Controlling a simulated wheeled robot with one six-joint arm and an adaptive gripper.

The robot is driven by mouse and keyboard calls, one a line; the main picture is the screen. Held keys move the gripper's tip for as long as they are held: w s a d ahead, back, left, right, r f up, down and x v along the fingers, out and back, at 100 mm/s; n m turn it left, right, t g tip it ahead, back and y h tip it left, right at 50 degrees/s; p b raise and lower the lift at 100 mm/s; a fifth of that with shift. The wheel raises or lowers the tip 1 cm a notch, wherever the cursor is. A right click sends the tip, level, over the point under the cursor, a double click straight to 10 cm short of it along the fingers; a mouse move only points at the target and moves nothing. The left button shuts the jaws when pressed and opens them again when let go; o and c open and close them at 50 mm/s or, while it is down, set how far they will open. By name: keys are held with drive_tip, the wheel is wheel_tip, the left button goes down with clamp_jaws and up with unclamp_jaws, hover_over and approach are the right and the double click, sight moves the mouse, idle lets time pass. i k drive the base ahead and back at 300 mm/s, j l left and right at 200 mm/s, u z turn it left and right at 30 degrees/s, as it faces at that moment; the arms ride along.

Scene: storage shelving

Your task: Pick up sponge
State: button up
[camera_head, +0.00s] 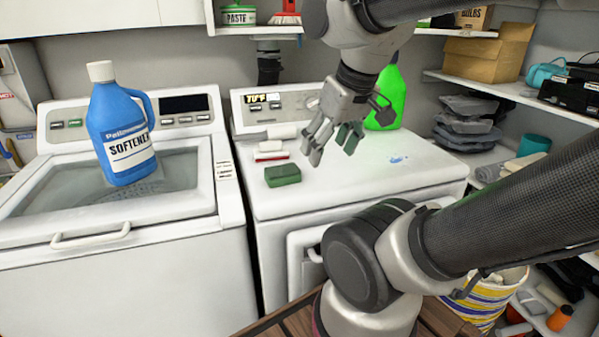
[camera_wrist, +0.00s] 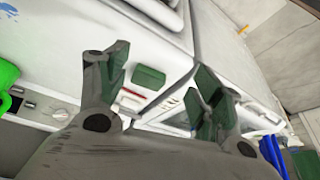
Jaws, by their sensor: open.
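A dark green sponge (camera_head: 283,175) lies flat on the white top of the right-hand machine (camera_head: 330,195), close to its left edge. The sponge also shows in the wrist view (camera_wrist: 149,77), between and beyond the fingers. My gripper (camera_head: 333,152) is open and empty. In the head view it hangs above the machine top, to the right of the sponge and higher, with its fingers pointing down. The fingers also frame the lower middle of the wrist view (camera_wrist: 160,62).
A red and white item (camera_head: 271,151) and a white block lie just behind the sponge. A green bottle (camera_head: 386,95) stands at the back, right of my gripper. A blue softener bottle (camera_head: 122,130) stands on the left washer. Shelves (camera_head: 490,88) line the right side.

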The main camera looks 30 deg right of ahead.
sight(282, 175)
drive_tip(key=i+j+z, duration=0.1)
drive_tip(key=j+z, duration=1.05)
